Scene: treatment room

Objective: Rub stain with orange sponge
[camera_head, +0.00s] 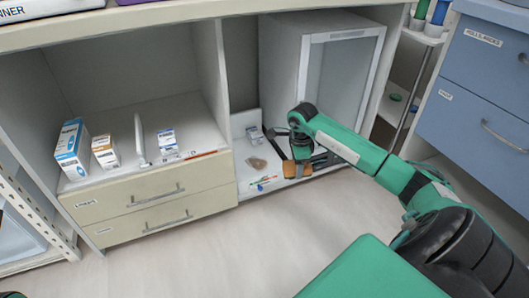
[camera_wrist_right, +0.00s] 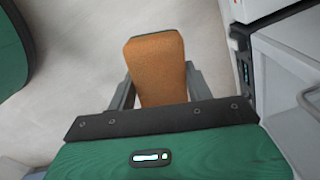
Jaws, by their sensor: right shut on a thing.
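My right gripper (camera_head: 298,167) is shut on the orange sponge (camera_head: 290,169) inside the low open bay of the cabinet. In the right wrist view the sponge (camera_wrist_right: 155,72) shows between the two fingers of the right gripper (camera_wrist_right: 158,88), its orange face to the camera and a thin dark green edge at its far end. A brown patch that looks like the stain (camera_head: 256,164) lies on the white bay floor, left of the sponge and apart from it. My left gripper does not show.
Thin coloured sticks (camera_head: 264,183) lie near the bay's front edge. A small packet (camera_head: 254,134) stands behind the stain. Boxes (camera_head: 72,148) sit on the left shelf. Blue drawers (camera_head: 480,85) stand right.

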